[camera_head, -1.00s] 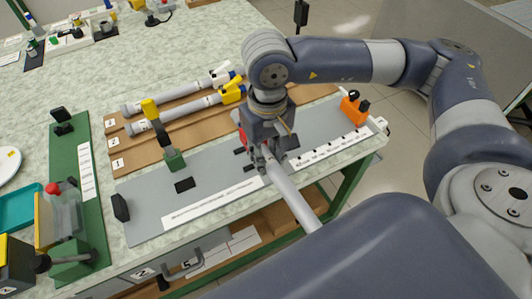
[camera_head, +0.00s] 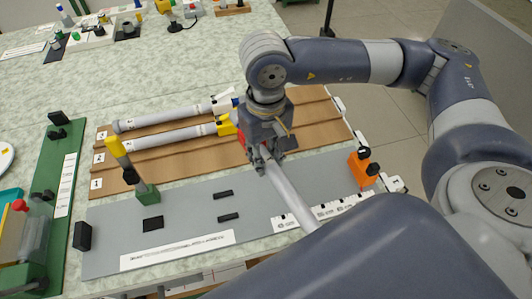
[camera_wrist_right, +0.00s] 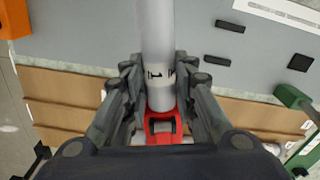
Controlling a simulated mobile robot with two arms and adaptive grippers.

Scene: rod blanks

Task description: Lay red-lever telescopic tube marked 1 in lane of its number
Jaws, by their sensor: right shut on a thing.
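My right gripper (camera_head: 262,160) is shut on the red-lever telescopic tube (camera_head: 285,195), above the seam between grey plate and brown lane board. The tube slants toward me, its near end hidden behind my arm. In the wrist view the grey-white tube (camera_wrist_right: 157,35) lies between the fingers (camera_wrist_right: 160,85), with a dark mark, sideways, and the red lever (camera_wrist_right: 160,125) at its end. The brown lane board (camera_head: 130,180) has number labels at its left end. A white-lever tube (camera_head: 165,117) lies in the back lane, a yellow-lever tube (camera_head: 170,138) in the middle. The front lane (camera_head: 180,165) looks empty.
The grey plate (camera_head: 190,215) in front carries a green stand with a yellow top (camera_head: 132,172), black blocks and an orange clamp (camera_head: 363,168) at right. A green fixture (camera_head: 62,170) stands at left.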

